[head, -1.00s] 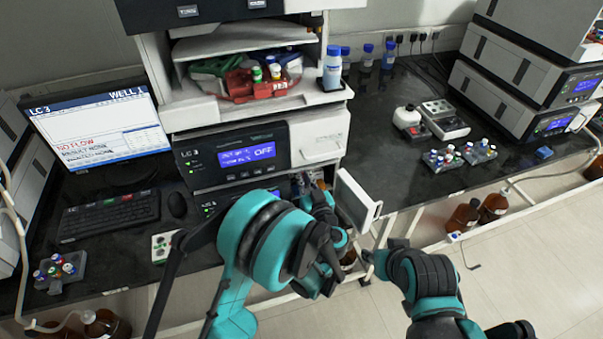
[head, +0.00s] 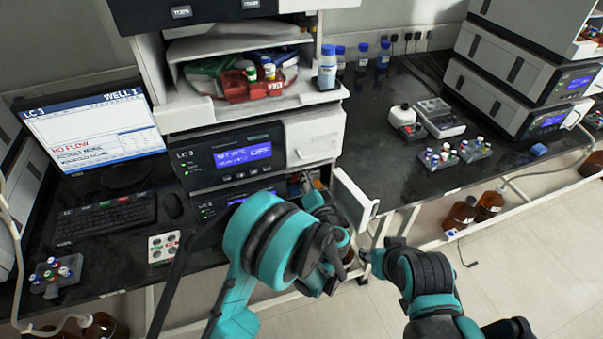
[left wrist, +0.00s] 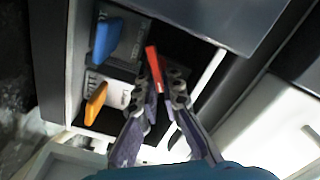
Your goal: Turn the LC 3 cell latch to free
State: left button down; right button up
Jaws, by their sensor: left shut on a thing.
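My left gripper (left wrist: 158,88) is shut on a narrow red lever (left wrist: 154,65) inside the open compartment of the LC 3 unit (head: 235,158). A blue lever (left wrist: 107,38) and an orange lever (left wrist: 97,102) sit beside it in the left wrist view, apart from the fingers. In the head view my left gripper (head: 312,192) reaches into the compartment, and its arm hides much of it. I cannot read which lever is labelled as the cell latch. My right gripper (head: 367,260) is low in front of the bench; its fingers are too small to judge.
The compartment's white door (head: 352,198) stands open to the right of the left gripper. A white bottle with a blue cap (head: 328,68) stands above. A keyboard (head: 105,217) and vial rack (head: 55,275) are on the left.

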pick_arm(q)
jog(key=m, duration=0.5)
jog(key=shift+d+f, duration=0.15)
jog(key=shift+f, duration=0.25)
dwell(0.3)
jog(key=c, duration=1.7)
grip_release()
